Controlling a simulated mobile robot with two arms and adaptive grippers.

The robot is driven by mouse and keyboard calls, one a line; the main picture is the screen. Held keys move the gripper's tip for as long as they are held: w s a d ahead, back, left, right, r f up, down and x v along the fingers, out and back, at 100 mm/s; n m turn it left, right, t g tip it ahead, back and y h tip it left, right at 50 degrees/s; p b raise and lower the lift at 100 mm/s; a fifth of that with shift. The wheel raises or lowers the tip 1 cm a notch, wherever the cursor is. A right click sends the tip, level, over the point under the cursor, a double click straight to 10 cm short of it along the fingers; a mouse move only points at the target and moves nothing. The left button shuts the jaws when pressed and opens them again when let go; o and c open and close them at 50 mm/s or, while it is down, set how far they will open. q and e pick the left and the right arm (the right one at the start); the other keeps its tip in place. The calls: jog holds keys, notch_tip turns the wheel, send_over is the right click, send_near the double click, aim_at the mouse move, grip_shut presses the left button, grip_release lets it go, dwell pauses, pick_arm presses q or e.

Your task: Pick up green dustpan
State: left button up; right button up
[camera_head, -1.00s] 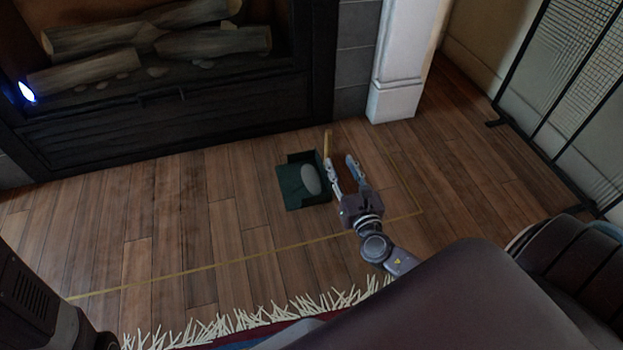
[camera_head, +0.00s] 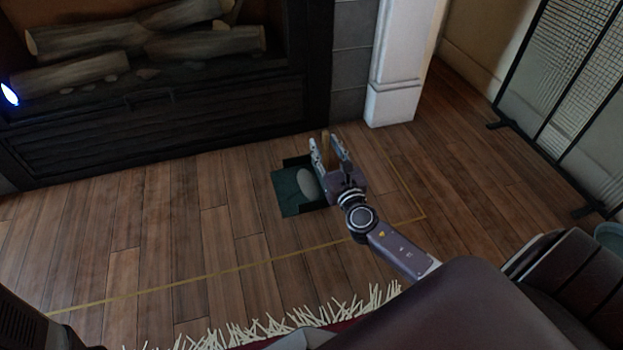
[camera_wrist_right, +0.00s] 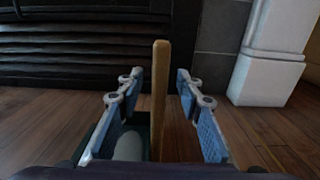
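The green dustpan (camera_head: 291,190) lies on the wooden floor in front of the fireplace, with a pale oval object (camera_head: 307,184) in its pan. Its wooden handle (camera_head: 325,146) stands upright at the pan's right side. My right gripper (camera_head: 325,143) is open, with its fingers on either side of the handle. In the right wrist view the handle (camera_wrist_right: 160,100) rises between the two spread fingers, with a gap on each side. My left gripper is not in view.
The dark fireplace (camera_head: 170,120) with logs stands behind the dustpan. A white pillar (camera_head: 400,70) is at its right, and a black-framed screen (camera_head: 560,90) stands at far right. A fringed rug (camera_head: 290,320) lies in front. The floor left of the dustpan is clear.

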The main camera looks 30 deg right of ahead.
grip_shut()
dwell(0.3)
jog(key=shift+r, duration=0.2)
